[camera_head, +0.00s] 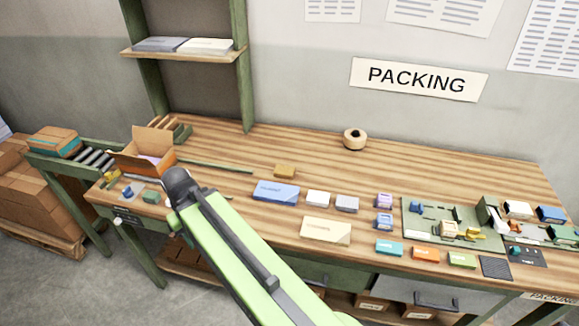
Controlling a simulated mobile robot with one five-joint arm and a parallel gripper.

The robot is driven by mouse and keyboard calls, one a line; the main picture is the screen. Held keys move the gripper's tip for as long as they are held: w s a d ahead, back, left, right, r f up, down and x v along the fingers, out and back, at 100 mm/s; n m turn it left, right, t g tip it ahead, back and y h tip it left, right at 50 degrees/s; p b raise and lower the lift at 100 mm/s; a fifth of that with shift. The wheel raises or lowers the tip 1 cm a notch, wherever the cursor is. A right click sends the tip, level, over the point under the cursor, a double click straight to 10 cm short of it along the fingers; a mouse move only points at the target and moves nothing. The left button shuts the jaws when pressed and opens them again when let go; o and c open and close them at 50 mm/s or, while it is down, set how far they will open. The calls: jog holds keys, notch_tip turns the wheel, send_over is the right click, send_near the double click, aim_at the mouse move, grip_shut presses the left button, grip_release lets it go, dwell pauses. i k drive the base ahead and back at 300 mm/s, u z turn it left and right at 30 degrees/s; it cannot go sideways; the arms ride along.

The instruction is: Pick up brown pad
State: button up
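A small brown block-like pad (284,171) lies on the wooden table toward the back, above the blue box (276,191). It is small in the picture and nothing covers it. My green arm reaches up from the bottom of the picture and ends at a dark joint over the left part of the table. The fingers of my gripper do not show, so I cannot see what they hold.
An open carton (143,160) stands at the left. A tape roll (354,138) sits at the back. White and grey boxes (318,198) and a cream box (326,231) lie near the pad. A green tray (418,236) with small parts is at the right. Bare wood surrounds the pad.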

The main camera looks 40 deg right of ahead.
aim_at(280, 171)
jog(key=u, duration=0.3)
jog(key=i, duration=1.15)
jog(key=u, duration=0.15)
